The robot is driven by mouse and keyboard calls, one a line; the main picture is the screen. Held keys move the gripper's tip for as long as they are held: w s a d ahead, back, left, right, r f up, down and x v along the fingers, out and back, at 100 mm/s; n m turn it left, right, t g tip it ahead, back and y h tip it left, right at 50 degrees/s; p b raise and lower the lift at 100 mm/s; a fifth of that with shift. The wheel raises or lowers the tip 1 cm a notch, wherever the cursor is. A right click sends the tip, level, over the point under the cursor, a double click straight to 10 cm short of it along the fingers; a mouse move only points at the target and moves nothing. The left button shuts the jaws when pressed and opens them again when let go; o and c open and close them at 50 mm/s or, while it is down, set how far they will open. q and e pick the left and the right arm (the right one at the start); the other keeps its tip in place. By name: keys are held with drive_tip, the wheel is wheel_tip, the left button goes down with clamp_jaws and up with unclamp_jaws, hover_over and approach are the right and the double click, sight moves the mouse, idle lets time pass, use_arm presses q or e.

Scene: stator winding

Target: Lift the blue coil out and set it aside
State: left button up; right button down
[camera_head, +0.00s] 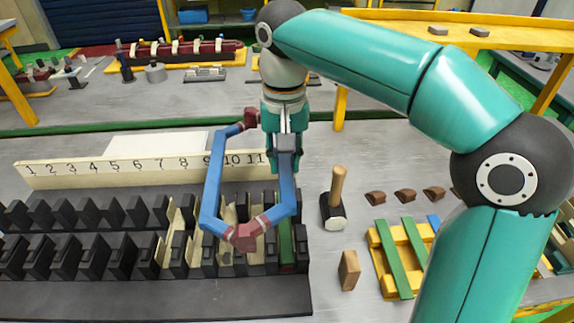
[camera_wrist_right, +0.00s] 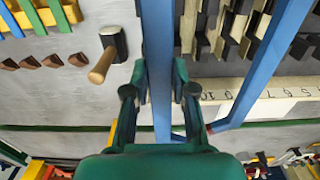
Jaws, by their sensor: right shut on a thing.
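The blue coil (camera_head: 212,190) is a six-sided loop with dark red wrapped ends. My right gripper (camera_head: 284,145) is shut on its right long side. The same side runs between the fingers (camera_wrist_right: 160,95) in the right wrist view, with the other long side (camera_wrist_right: 265,65) to the right. In the head view the coil overlaps the right end of the black slotted stator (camera_head: 90,295). I cannot tell for sure how far its near end is above the slots. Cream liners show in several slots, and a green strip (camera_head: 286,245) lies in one at the right. My left gripper is not in view.
A numbered board (camera_head: 60,175) stands behind the stator. A mallet (camera_head: 335,205), a wooden block (camera_head: 349,270) and a yellow pallet with green strips (camera_head: 385,265) lie to the right. Several brown wedges (camera_head: 405,196) lie behind the pallet. Bare grey table shows between stator and pallet.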

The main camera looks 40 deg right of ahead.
drive_tip(key=shift+f, duration=0.1)
wheel_tip(320, 180, down, 11)
drive_tip(key=b, duration=0.8)
idle(1.3)
idle(0.4)
